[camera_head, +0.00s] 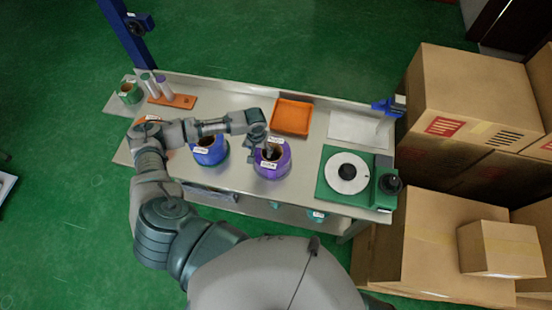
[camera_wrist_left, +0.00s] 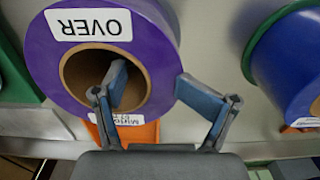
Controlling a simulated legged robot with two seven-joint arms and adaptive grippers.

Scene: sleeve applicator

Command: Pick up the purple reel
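The purple reel (camera_head: 284,164) stands on the grey table, left of the green machine, with a white label on its side. In the left wrist view the reel (camera_wrist_left: 153,42) shows its brown-lined core hole and a label reading "OVER". My left gripper (camera_head: 264,144) is over the reel. In the wrist view its fingers (camera_wrist_left: 150,84) are apart: one is at the core hole, the other by the outer edge, with the reel's wall between them. A gap shows between the first finger and the wall. My right gripper is not in view.
A blue reel (camera_head: 212,157) stands close by on the left. An orange tray (camera_head: 292,117) lies behind the purple reel. A green machine with a white disc (camera_head: 347,173) is to the right. Cardboard boxes (camera_head: 470,95) stand at the right.

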